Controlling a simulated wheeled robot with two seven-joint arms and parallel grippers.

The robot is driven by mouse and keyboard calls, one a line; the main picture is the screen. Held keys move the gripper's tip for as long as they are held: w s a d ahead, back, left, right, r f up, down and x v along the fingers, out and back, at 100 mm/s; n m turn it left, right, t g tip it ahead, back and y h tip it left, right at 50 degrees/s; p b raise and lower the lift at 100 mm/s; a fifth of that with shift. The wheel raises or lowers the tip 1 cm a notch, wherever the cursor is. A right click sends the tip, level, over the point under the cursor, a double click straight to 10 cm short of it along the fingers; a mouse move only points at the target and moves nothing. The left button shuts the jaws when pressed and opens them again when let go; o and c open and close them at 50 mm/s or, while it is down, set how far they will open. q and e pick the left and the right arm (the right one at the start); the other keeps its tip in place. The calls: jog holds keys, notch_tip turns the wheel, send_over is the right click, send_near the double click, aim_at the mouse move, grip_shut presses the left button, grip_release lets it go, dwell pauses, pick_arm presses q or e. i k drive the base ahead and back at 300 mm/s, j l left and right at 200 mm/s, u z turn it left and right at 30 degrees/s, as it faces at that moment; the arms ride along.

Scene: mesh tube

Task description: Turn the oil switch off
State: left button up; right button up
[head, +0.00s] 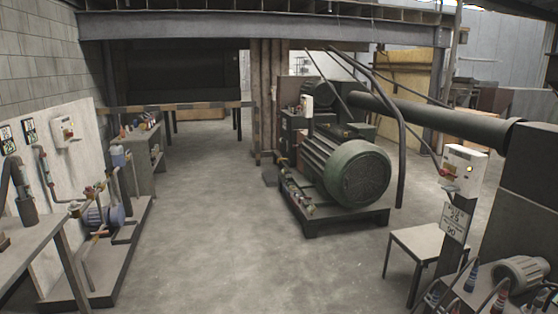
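Two white switch boxes are in the head view. Neither of my grippers is in view.
A large green motor (346,168) on a dark base stands mid-right. A small table (418,243) stands beside the right post. A pipe and pump stand (125,255) and a workbench (30,250) line the left. The concrete floor (215,235) between is clear.

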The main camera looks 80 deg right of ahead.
aim_at(444, 172)
jog(key=z, duration=3.85)
jog(key=i+z, duration=0.2)
jog(key=i, duration=0.5)
jog(key=i+j+z, duration=0.15)
jog(key=i, duration=0.55)
